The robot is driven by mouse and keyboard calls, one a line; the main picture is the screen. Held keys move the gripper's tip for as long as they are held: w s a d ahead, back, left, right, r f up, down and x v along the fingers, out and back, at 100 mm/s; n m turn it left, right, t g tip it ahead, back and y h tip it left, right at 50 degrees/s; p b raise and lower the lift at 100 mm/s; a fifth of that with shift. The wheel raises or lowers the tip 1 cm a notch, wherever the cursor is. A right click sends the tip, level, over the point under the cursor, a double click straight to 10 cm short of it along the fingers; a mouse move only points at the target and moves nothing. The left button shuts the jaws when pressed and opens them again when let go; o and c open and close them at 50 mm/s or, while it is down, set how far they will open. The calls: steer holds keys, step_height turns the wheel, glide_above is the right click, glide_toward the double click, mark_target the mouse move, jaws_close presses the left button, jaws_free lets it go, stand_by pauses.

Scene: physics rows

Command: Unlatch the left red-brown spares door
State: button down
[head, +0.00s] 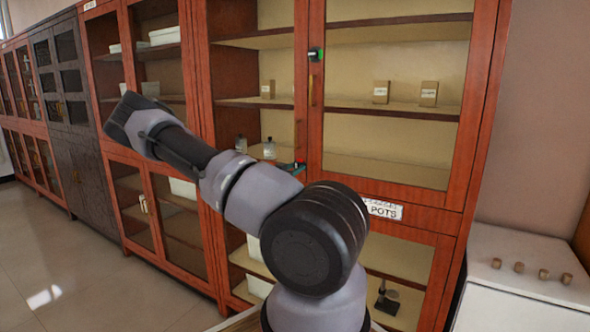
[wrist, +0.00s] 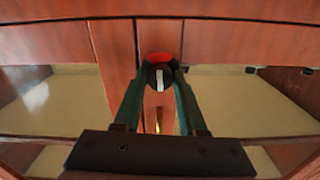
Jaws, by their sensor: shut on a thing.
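The red-brown cabinet has a left glazed door (head: 205,70) and a right glazed door (head: 486,90), which look closed. A round latch (wrist: 160,72), black with a red part and a white bar, sits by the seam between the doors in the wrist view. My gripper (wrist: 160,84) has its two dark green fingers on either side of this latch, shut on it. In the head view my gripper (head: 299,164) shows only partly, beside a small red spot; my arm hides the rest. A second latch (head: 316,54), black with green, is higher up. The spares label cannot be read.
A brass handle (head: 312,90) is on the right door; a brass piece (wrist: 158,122) shows between my fingers. A sign (head: 384,209) reads "POTS" in part. Small boxes (head: 428,93) and bottles (head: 269,148) stand inside. A white unit (head: 520,265) stands at right; floor (head: 70,270) is clear at left.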

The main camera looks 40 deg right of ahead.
steer(key=n, duration=0.8)
steer(key=shift+n, duration=4.6)
steer(key=shift+c, duration=2.3)
jaws_free()
steer(key=v, duration=1)
steer(key=shift+a, duration=0.4)
